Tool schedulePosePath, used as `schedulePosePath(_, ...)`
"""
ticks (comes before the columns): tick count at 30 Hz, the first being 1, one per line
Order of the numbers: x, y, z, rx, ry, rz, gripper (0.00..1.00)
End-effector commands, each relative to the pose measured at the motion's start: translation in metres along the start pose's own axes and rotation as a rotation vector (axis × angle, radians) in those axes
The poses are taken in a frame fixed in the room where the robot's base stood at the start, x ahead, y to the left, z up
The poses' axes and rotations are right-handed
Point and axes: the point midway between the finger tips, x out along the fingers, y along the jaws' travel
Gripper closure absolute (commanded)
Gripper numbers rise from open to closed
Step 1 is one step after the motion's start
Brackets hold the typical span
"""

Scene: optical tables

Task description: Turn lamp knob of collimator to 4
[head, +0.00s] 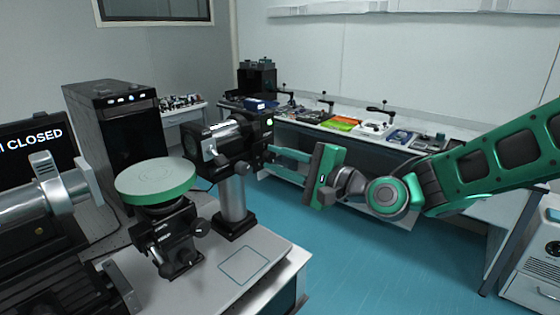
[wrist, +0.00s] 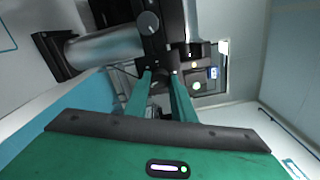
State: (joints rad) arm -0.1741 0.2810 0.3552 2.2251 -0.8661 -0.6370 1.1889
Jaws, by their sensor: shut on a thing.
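The collimator (head: 222,140) is a black horizontal barrel on a thick silver post (head: 233,198), at the right side of the near table. Its right end is a dark housing with a small lit green display (head: 269,121), too small to read. My gripper (head: 268,157) reaches from the right with its green fingers at this end. In the wrist view, the fingertips (wrist: 161,78) close on a small dark part at the collimator's end, which looks like the lamp knob. The fingers mostly hide the knob, and its setting cannot be read.
A round green-topped stage (head: 155,177) stands left of the collimator, with a black computer tower (head: 112,125) behind. A silver-and-black instrument (head: 45,205) is at the left. A long bench with trays stands behind my arm; blue floor lies between.

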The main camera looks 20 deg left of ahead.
Motion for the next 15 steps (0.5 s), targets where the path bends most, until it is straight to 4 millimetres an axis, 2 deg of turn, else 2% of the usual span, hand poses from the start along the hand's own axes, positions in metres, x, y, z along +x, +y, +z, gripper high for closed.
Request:
schedulePosePath(1,-0.0018,-0.0007,-0.0085,0.027,0.016,-0.002,1.00)
schedulePosePath(15,-0.0020,0.0006,-0.0084,0.215,0.016,-0.002,0.99)
